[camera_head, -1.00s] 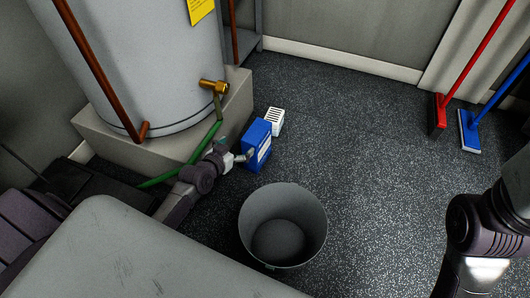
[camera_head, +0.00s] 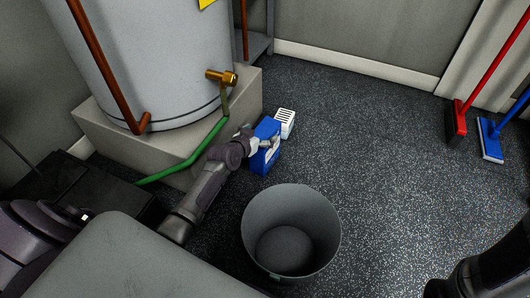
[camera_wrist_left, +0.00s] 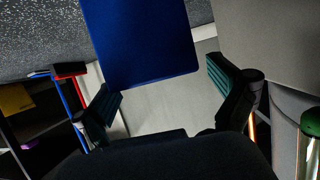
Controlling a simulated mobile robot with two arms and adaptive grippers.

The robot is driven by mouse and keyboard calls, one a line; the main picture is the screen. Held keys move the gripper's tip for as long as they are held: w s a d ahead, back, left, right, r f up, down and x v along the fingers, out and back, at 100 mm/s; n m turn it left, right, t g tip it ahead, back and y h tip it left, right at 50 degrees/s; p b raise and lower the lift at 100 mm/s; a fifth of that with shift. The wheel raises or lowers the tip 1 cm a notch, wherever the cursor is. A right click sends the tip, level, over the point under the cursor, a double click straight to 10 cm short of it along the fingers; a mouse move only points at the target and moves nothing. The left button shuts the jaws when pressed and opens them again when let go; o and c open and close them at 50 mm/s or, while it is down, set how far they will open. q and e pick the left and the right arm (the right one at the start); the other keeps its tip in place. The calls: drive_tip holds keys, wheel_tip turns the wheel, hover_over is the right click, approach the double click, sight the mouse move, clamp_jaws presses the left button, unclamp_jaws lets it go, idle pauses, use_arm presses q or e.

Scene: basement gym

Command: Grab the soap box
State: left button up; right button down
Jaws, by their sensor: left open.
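The soap box, a blue box with white print (camera_head: 265,158), stands on the floor beside the heater's plinth in the head view. My left gripper (camera_head: 258,145) is at the box's upper left side. In the left wrist view the blue box (camera_wrist_left: 140,40) fills the upper middle, beyond and between the open fingers of my left gripper (camera_wrist_left: 165,95). The fingers are apart, and I cannot tell whether either touches the box. Part of my right arm shows at the lower right of the head view; its gripper is out of frame.
A small white slotted block (camera_head: 285,121) stands just behind the box. A grey bucket (camera_head: 328,222) is in front of it. The water heater (camera_head: 150,60), its plinth (camera_head: 100,130) and a green hose (camera_head: 200,150) are at the left. Floor to the right is clear up to the red brush (camera_head: 458,120) and blue brush (camera_head: 489,140).

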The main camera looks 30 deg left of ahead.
use_arm(q)
drive_tip(key=shift+b+x, duration=0.4)
drive_tip(key=shift+x, duration=0.65)
drive_tip(key=c, duration=1.8)
drive_tip(key=shift+r, duration=0.15)
clamp_jaws()
